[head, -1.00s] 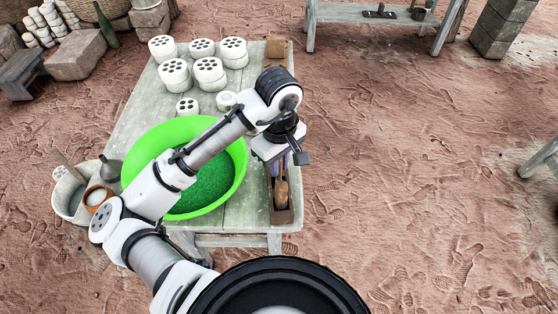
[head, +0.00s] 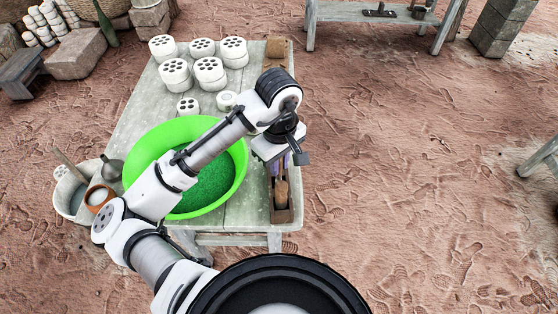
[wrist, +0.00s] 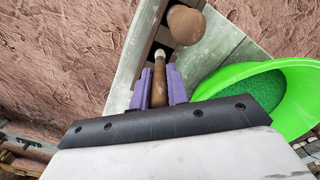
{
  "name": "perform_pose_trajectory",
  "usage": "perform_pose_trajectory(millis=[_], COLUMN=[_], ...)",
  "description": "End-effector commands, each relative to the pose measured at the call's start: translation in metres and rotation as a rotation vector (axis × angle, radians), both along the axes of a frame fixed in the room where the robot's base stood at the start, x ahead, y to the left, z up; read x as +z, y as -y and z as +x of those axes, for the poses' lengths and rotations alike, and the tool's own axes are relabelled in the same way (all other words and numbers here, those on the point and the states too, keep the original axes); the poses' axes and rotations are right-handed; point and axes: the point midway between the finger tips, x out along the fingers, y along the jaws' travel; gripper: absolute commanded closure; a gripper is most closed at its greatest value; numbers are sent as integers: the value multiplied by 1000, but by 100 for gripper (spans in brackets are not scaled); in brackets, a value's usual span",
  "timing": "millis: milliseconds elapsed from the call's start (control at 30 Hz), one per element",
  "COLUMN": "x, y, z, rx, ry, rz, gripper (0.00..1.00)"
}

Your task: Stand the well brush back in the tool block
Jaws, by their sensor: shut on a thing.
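The well brush (wrist: 159,85) shows in the wrist view as a slim brown stick with a pale tip. My gripper (wrist: 160,82) is shut on it, with one purple finger on each side. The tool block (wrist: 163,38) is a brown wooden block with dark openings, just beyond the fingers. The pale tip is over or at one opening; I cannot tell whether it is inside. In the head view the tool block (head: 283,215) sits at the table's near right corner, below my gripper (head: 279,166). The brush is mostly hidden there by my wrist.
A round-topped wooden tool (wrist: 186,25) stands in the block, and its handle also shows in the head view (head: 281,192). A bright green basin (head: 238,180) is close on the left. Open ground lies right.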

Motion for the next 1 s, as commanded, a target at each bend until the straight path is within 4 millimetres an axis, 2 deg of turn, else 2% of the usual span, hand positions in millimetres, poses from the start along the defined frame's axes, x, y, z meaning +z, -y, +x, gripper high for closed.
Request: perform_pose_trajectory(millis=[1000], x=[-26], y=[0], z=[0], rx=[-1], ry=[-1], rz=[-1], gripper=[100])
